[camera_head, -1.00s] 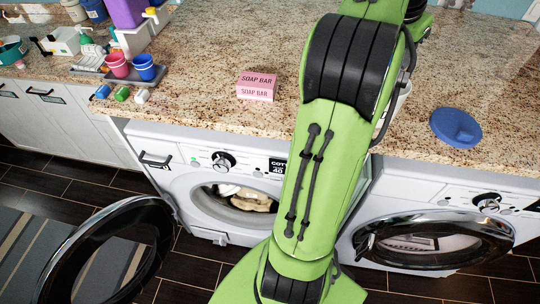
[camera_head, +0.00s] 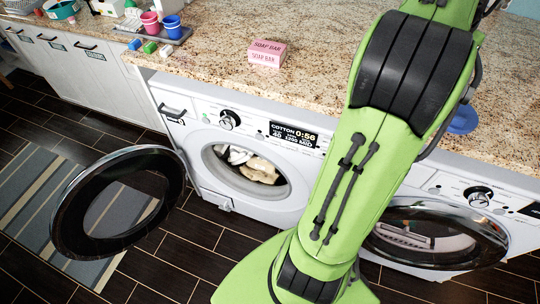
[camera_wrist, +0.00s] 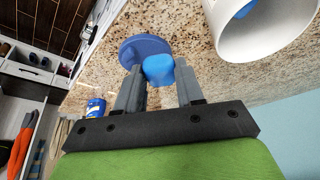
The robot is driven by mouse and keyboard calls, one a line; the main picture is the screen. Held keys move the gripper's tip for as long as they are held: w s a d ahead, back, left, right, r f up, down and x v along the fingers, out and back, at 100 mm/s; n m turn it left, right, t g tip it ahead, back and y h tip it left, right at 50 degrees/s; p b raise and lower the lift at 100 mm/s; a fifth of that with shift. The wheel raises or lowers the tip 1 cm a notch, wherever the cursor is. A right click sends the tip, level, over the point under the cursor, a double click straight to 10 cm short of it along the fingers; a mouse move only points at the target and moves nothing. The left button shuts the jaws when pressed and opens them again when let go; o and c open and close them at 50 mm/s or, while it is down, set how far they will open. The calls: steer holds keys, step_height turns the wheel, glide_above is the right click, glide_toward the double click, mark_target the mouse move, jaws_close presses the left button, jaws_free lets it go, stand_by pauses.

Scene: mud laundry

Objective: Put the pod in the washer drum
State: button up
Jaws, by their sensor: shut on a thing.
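The pod (camera_wrist: 158,69) is a small blue block between the fingertips of my gripper (camera_wrist: 160,76) in the wrist view. My gripper is shut on it, above the granite counter. In the head view my gripper is hidden behind my green arm. The washer (camera_head: 222,140) stands under the counter at picture centre, its round dark-glass door (camera_head: 68,210) swung wide open to the left. Its drum opening (camera_head: 217,172) shows white and cream laundry inside. My gripper is away from the drum.
A white tub (camera_wrist: 250,48) with blue contents and a round blue lid (camera_wrist: 128,52) are near my gripper. A pink soap bar box (camera_head: 267,54) sits on the counter. A second machine with a round door (camera_head: 480,235) stands right. Dark floor before the washer is partly clear.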

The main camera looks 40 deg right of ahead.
steer(key=w+a+f+n+t+y, duration=0.1)
steer(key=w+a+f+n, duration=0.5)
steer(key=w+a+f, duration=0.3)
steer(key=w+a+f+n+t+y, duration=0.2)
steer(key=w+a+f+n, duration=0.4)
steer(key=a+f, duration=1)
steer(key=w+a+f+n+t+y, duration=0.1)
steer(key=w+a+f+n, duration=0.6)
steer(key=w+a+f, duration=0.5)
steer(key=w+a, duration=0.1)
steer(key=a, duration=0.4)
steer(key=shift+a+f+t, duration=0.25)
steer(key=shift+f+t, duration=0.05)
steer(key=shift+t, duration=0.1)
steer(key=shift+w, duration=0.1)
